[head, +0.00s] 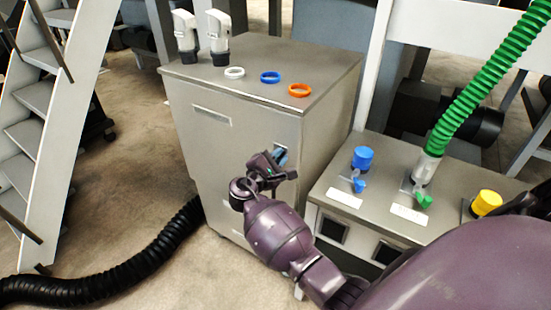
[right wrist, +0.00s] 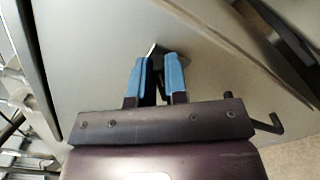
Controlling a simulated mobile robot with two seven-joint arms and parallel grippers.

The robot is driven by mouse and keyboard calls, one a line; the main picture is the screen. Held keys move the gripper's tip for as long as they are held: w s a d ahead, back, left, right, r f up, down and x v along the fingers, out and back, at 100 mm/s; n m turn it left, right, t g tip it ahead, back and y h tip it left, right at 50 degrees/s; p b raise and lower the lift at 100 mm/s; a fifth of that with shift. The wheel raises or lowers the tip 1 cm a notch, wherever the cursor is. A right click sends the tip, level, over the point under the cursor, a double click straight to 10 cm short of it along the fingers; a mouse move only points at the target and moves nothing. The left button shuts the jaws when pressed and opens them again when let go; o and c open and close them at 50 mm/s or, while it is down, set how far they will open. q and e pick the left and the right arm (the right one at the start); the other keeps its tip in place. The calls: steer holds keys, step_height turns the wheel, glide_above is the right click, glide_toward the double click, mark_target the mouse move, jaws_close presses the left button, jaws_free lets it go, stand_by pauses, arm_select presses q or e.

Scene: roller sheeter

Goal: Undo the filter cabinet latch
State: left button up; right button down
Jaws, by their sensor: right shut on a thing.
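The filter cabinet (head: 210,135) is a grey metal box standing in the middle of the head view, with its front facing me. My right gripper (head: 281,157) reaches to the right side of its front. In the right wrist view, the blue-padded fingers of this gripper (right wrist: 158,80) are closed on a dark latch (right wrist: 157,64) at the cabinet face. The latch is mostly hidden between the fingers, so its exact angle cannot be told. The cabinet door looks flush with the front. My left gripper is not in view.
A low bench (head: 385,198) with coloured caps and a green hose (head: 490,75) stands right. A black hose (head: 110,278) lies left.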

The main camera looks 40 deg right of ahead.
arm_select(q)
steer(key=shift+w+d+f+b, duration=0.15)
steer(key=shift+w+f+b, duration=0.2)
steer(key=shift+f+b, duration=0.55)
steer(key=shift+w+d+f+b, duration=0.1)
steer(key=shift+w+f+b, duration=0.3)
steer(key=shift+b, duration=0.85)
arm_select(e)
steer(key=shift+s+d+f+m, duration=0.1)
steer(key=shift+f+m, duration=0.15)
steer(key=shift+m, duration=1.05)
steer(key=shift+s+a+f+m, duration=0.1)
steer(key=shift+f+m, duration=0.2)
steer(key=shift+m, duration=1)
steer(key=shift+s+d+f+m, duration=0.1)
steer(key=shift+f+m, duration=0.15)
steer(key=shift+m, duration=1.05)
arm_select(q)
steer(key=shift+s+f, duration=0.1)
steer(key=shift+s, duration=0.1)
arm_select(e)
steer(key=c, duration=1.1)
jaws_free()
steer(key=shift+c, duration=0.2)
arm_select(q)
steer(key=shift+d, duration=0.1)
arm_select(e)
steer(key=shift+r, duration=0.1)
